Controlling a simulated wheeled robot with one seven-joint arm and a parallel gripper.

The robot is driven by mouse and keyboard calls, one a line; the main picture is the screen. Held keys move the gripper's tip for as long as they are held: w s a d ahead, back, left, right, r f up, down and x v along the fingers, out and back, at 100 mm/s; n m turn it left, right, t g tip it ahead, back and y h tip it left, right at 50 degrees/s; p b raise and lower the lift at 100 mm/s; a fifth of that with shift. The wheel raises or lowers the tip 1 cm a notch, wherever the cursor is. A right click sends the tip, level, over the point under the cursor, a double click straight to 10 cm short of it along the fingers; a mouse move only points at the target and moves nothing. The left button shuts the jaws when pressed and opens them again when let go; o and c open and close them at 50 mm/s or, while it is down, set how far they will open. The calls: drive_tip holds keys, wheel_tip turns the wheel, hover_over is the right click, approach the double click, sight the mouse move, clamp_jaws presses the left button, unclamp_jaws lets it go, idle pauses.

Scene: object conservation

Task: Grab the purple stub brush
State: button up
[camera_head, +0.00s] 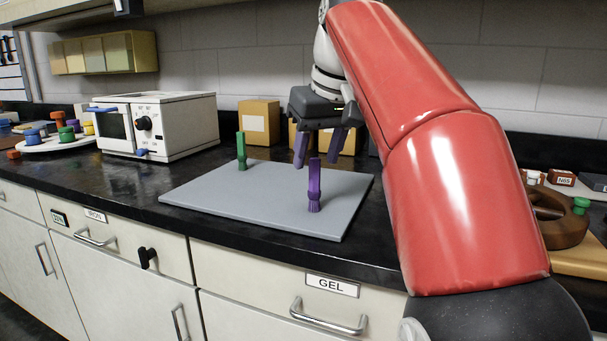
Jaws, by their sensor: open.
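The purple stub brush (314,186) stands upright on a grey board (230,197) near the board's front right. A green brush of like shape (242,151) stands upright toward the board's back left. My gripper (318,153) is open and empty, pointing down above the board. The exact gap in depth is hard to tell.
A white oven-like appliance (180,124) stands left of the board. Cardboard boxes (259,122) stand behind it against the tiled wall. A white plate (55,143) with colored pieces is at far left. A brown ring-shaped object (553,218) is at right. The board's middle is clear.

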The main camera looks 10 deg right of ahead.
sight(313, 185)
drive_tip(key=b+x, duration=0.1)
drive_tip(key=x, duration=0.2)
drive_tip(key=b+x, duration=0.1)
drive_tip(key=x, duration=0.3)
drive_tip(key=shift+d+f, duration=0.2)
drive_tip(key=shift+f, duration=0.1)
clamp_jaws()
drive_tip(key=shift+r, duration=0.1)
